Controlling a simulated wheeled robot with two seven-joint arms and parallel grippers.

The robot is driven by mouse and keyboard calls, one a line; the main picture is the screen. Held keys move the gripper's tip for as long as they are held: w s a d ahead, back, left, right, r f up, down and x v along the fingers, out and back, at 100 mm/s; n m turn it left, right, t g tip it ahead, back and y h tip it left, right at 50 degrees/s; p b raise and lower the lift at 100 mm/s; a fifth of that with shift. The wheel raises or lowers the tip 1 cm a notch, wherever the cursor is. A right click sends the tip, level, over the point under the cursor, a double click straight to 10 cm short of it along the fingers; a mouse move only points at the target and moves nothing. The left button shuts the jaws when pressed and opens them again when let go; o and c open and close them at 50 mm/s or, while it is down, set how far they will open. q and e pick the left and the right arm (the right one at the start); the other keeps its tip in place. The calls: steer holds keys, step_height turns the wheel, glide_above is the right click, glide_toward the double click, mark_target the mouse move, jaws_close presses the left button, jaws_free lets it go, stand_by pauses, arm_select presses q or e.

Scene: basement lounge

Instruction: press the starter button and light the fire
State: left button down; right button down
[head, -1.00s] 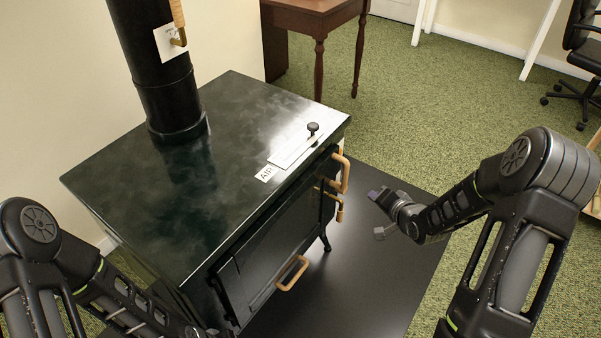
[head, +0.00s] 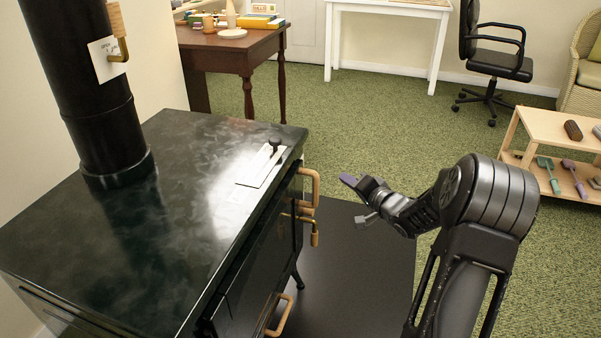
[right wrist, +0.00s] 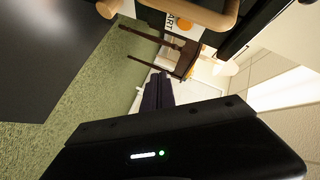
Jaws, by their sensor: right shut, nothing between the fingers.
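The dark green stove (head: 150,225) fills the left of the head view. In the right wrist view, a white plate reading "ART" (right wrist: 171,22) has an orange round spot (right wrist: 185,26), which looks like the starter button. It sits near the top edge, partly behind a wooden handle. I cannot make out this plate in the head view. My right gripper (head: 350,181) is shut and empty, to the right of the stove's wooden handles and apart from them. Its fingers show in the right wrist view (right wrist: 158,92). My left gripper is not in view.
Wooden handles (head: 314,188) stick out from the stove's right side. A slider with a black knob (head: 275,144) is on its top. A black flue pipe (head: 90,100) rises at left. The dark floor plate (head: 355,260) is clear. A low wooden shelf (head: 545,125) stands at right.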

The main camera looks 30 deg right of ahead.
steer(key=shift+w+a+b, duration=0.65)
steer(key=shift+w+a, duration=0.3)
steer(key=shift+w, duration=0.2)
steer(key=shift+w+a+b, duration=0.7)
steer(key=shift+w+a, duration=0.2)
steer(key=shift+w, duration=0.25)
steer(key=shift+w+a+b, duration=0.65)
steer(key=shift+w+a, duration=0.3)
steer(key=shift+w, duration=0.2)
steer(key=shift+w+a+f, duration=0.1)
steer(key=shift+w+a, duration=0.15)
steer(key=shift+w, duration=0.15)
